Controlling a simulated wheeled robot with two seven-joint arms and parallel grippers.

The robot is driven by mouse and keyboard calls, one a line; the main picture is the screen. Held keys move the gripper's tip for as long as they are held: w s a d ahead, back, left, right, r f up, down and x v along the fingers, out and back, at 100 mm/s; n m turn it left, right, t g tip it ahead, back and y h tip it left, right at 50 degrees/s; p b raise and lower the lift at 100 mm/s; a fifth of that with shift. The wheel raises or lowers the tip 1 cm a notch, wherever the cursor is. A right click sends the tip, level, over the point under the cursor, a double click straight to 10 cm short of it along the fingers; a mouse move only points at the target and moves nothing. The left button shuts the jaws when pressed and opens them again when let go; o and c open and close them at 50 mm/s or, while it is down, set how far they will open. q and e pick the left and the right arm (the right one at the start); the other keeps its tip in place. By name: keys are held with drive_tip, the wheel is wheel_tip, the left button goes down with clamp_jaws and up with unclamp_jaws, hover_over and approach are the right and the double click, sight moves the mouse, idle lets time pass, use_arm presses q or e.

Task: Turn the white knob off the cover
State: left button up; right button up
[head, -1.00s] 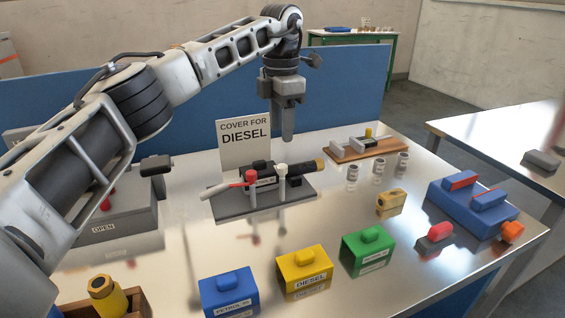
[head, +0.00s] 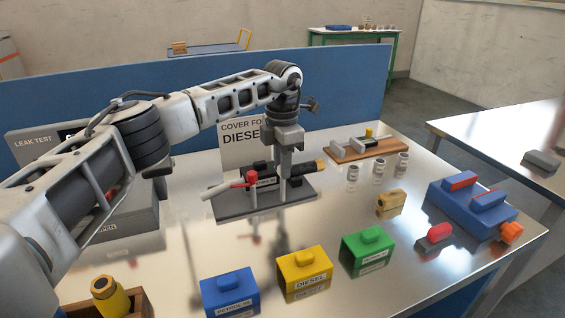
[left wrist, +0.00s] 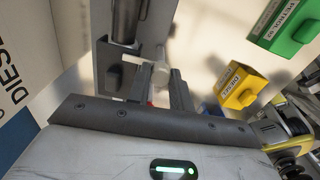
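The black nozzle with its PETROL 95 cover (head: 264,182) sits on a grey base (head: 237,210) in front of a COVER FOR DIESEL sign (head: 238,152). A red knob (head: 251,176) and a pale lever (head: 222,189) show at its left. My left gripper (head: 285,177) points straight down over the right part of the cover and hides the white knob in the head view. In the left wrist view its two fingers (left wrist: 160,82) are apart, with a pale, blurred piece, apparently the white knob (left wrist: 160,74), between them. I cannot tell whether they touch it.
Blue (head: 229,292), yellow (head: 304,271) and green (head: 364,252) covers stand along the front. Several small jars (head: 378,166), a wooden tray (head: 364,150) and a blue block (head: 474,208) are to the right. A leak test box (head: 125,215) is at left.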

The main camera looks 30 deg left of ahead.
use_arm(q)
clamp_jaws()
drive_tip(key=m+p, duration=0.1)
drive_tip(key=m, duration=0.1)
drive_tip(key=shift+r+m, duration=0.1)
drive_tip(key=shift+m, duration=0.3)
drive_tip(key=m, duration=0.4)
drive_tip(key=shift+m+p, duration=0.3)
drive_tip(key=shift+p, duration=0.05)
drive_tip(key=m, duration=0.4)
drive_tip(key=shift+m, duration=2.2)
